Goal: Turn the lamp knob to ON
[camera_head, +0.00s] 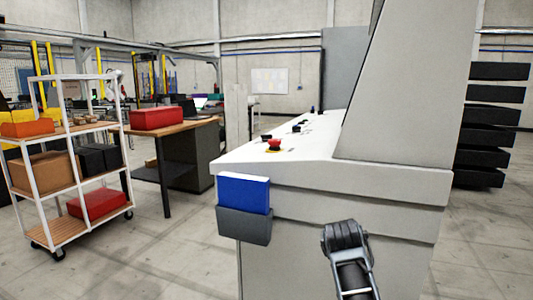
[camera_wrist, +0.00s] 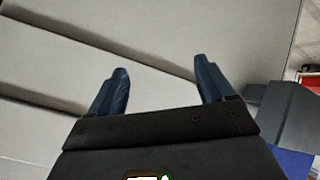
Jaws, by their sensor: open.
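The light grey control console (camera_head: 330,185) stands ahead, with a sloping panel (camera_head: 240,155) on its left. Several small dark controls (camera_head: 296,128) sit along that panel, seen at a low angle. They are too small to tell which one is the lamp knob or how it is turned. My gripper (camera_wrist: 162,66) is open and empty in the wrist view, its two dark blue fingers apart, facing the console's pale side (camera_wrist: 150,25). In the head view my arm shows low, in front of the console; the fingers cannot be made out there.
A red mushroom button (camera_head: 274,144) on a yellow base sits near the panel's front. A grey holder (camera_head: 244,226) with a blue item (camera_head: 244,193) juts from the console's front; the holder (camera_wrist: 290,115) is right of my gripper. A shelf cart (camera_head: 75,187) stands left; floor between is clear.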

